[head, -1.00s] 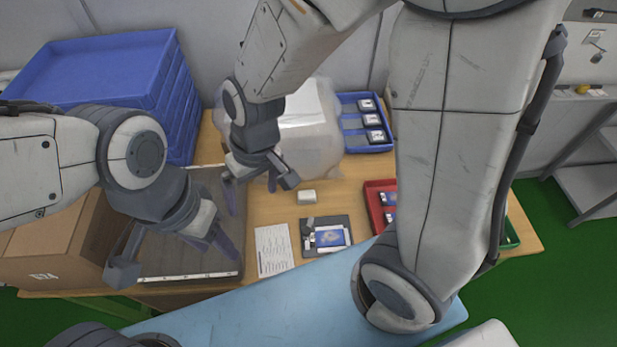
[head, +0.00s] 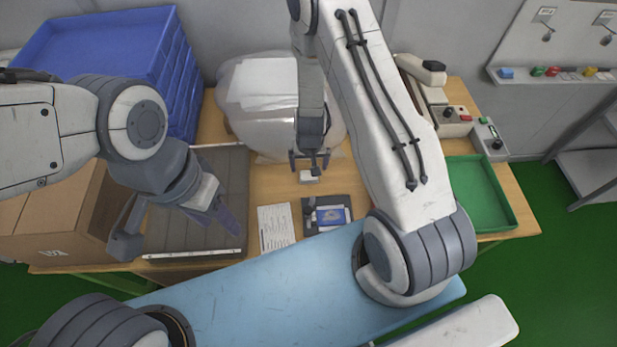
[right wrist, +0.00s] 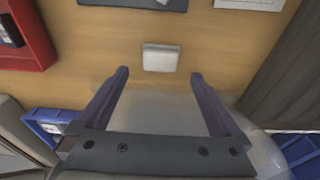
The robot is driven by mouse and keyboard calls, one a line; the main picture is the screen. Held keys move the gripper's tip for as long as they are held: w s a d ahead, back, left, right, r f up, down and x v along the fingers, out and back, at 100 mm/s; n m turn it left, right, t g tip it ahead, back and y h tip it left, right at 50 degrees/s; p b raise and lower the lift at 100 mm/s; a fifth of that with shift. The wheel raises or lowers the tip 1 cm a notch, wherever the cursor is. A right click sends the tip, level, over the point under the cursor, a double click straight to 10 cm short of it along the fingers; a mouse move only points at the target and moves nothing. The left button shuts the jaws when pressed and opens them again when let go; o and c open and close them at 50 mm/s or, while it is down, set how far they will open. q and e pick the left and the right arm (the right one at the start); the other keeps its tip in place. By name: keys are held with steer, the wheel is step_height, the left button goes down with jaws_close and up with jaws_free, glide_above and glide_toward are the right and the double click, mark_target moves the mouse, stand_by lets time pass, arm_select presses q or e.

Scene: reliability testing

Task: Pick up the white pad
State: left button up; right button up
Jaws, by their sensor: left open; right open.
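The white pad (head: 308,176) is a small pale block lying on the wooden table, behind the dark fixture. It also shows in the right wrist view (right wrist: 161,58), just beyond and between the fingertips. My right gripper (head: 309,166) is open and empty, above and close to the pad in the head view. Its two fingers are spread in the right wrist view (right wrist: 160,75). My left gripper (head: 180,236) is open and empty over the grey mat at the left.
A dark fixture (head: 312,224) with a blue-and-white card and a printed sheet (head: 275,222) lie in front of the pad. A clear plastic bag (head: 245,95) stands behind it. Blue crates (head: 110,45) are at the left, a green tray (head: 512,222) at the right.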

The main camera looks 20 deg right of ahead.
mark_target(308, 174)
steer(key=shift+w+f+p, duration=0.2)
steer(key=shift+f+p, duration=0.1)
steer(key=shift+f, duration=1.05)
steer(key=shift+w+f+p, duration=0.2)
steer(key=shift+f+p, duration=0.1)
steer(key=shift+f, duration=1)
steer(key=c, duration=1.4)
steer(key=shift+r, duration=0.2)
